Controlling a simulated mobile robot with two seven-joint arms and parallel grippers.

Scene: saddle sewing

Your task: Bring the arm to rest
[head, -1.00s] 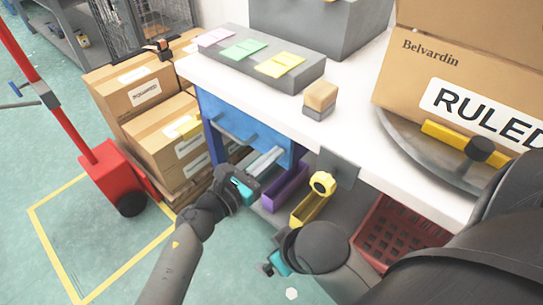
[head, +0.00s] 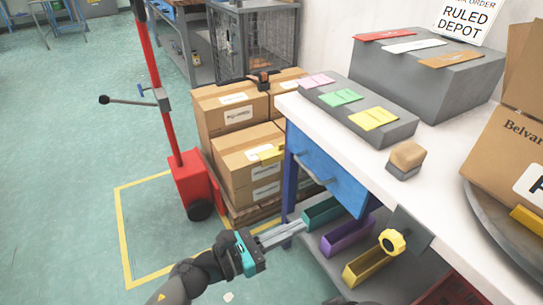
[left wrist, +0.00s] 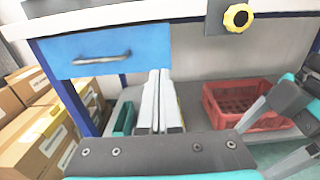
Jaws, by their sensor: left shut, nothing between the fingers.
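My left gripper (head: 303,226) is at the lower middle of the head view, in front of the workbench and near the lower shelf bins. Its two pale fingers lie together, shut with nothing between them. The fingers also show in the left wrist view (left wrist: 158,100), below the blue drawer (left wrist: 105,55) and in front of the shelf. Part of what looks like my right gripper (left wrist: 280,98), dark with a teal piece, shows at the right edge of the left wrist view. Its fingertips are unclear.
The white workbench (head: 335,125) has a closed blue drawer (head: 325,170). Teal (head: 322,212), purple (head: 347,237) and yellow (head: 370,264) bins sit below. A red crate (left wrist: 250,105) stands on the shelf. Stacked cartons (head: 240,165) and a red pallet jack (head: 195,185) stand left. Green floor is open.

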